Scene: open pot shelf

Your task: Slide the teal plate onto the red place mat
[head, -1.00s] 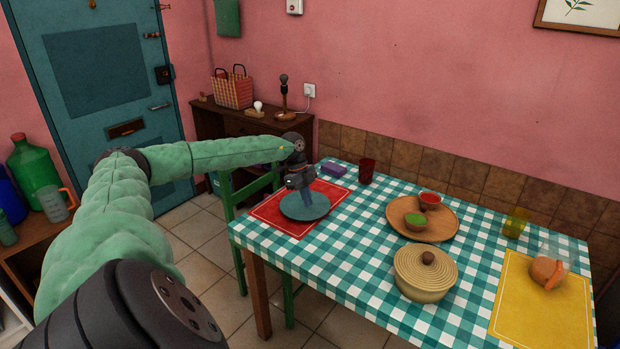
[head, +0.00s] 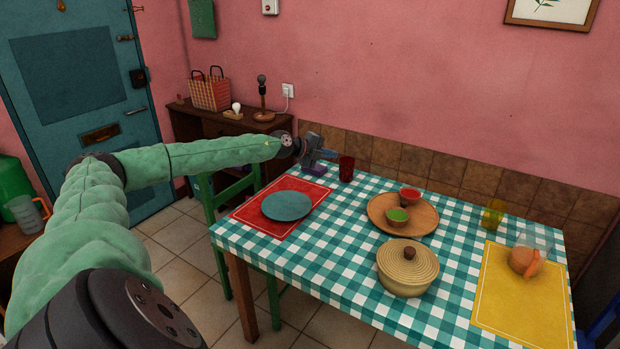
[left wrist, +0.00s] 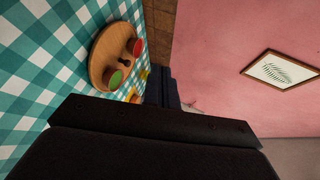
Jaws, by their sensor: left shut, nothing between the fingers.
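The teal plate (head: 287,206) lies flat on the red place mat (head: 263,223), within its edges, at the table's left end in the head view. My left gripper (head: 330,154) is shut and empty. It is raised beyond the plate, near the table's far edge, above the purple block and left of the dark red cup. It is apart from the plate. The left wrist view shows neither plate nor mat; the dark gripper body fills its lower part. My right gripper is not in view.
A purple block (head: 313,169) and a dark red cup (head: 346,169) stand at the far edge. A wooden tray (head: 422,219) with red and green bowls and a lidded pot (head: 408,270) sit mid-table. A yellow mat (head: 500,310) lies right.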

